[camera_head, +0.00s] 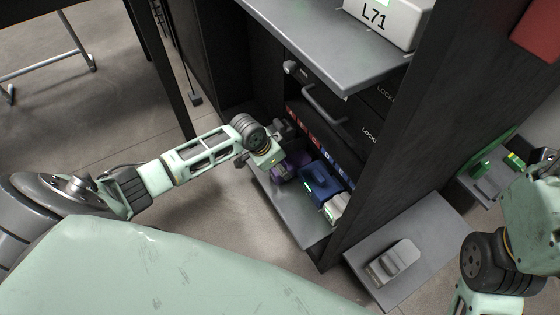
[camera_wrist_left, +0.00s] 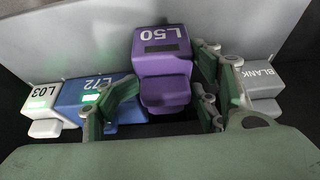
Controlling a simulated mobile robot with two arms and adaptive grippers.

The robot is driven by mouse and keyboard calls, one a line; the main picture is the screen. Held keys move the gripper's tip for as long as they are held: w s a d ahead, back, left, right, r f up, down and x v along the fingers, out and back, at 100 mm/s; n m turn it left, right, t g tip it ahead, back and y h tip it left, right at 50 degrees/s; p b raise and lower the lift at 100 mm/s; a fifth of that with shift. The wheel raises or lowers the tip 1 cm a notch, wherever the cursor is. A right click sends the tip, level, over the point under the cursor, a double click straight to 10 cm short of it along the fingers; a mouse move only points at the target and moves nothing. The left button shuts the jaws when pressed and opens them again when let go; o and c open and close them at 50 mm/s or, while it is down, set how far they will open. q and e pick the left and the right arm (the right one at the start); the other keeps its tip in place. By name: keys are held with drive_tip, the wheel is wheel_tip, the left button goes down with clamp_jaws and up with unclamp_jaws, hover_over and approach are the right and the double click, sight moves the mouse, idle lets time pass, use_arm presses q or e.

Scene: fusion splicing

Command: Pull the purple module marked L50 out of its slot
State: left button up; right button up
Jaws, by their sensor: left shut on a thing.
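The purple module marked L50 (camera_wrist_left: 162,45) stands at the middle of the left wrist view, and its purple front grip (camera_wrist_left: 165,92) faces me. In the head view the module (camera_head: 291,164) is partly hidden by my left gripper (camera_head: 280,155). In the left wrist view the green fingers of my left gripper (camera_wrist_left: 168,98) lie on both sides of the module, shut on it. The module stands out towards me further than its neighbours; how far it is in its slot cannot be told.
A blue module marked 72 (camera_wrist_left: 90,95) and a white L03 module (camera_wrist_left: 43,100) sit left of it in the wrist view; a grey BLANK module (camera_wrist_left: 262,80) sits right. A shelf overhead (camera_head: 330,45) holds a white L71 box (camera_head: 385,22). A drawer handle (camera_head: 322,105) projects nearby.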

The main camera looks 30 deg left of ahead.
use_arm(q)
drive_tip(key=shift+s+f, duration=0.2)
drive_tip(key=o, duration=1.1)
drive_tip(key=shift+c, duration=0.2)
drive_tip(key=o, duration=0.4)
drive_tip(key=shift+w, duration=0.1)
drive_tip(key=shift+o, duration=0.2)
drive_tip(key=shift+r, duration=0.1)
drive_tip(key=shift+r, duration=0.25)
drive_tip(key=v, duration=1.1)
drive_tip(key=shift+a+r, duration=0.15)
drive_tip(key=shift+r, duration=0.1)
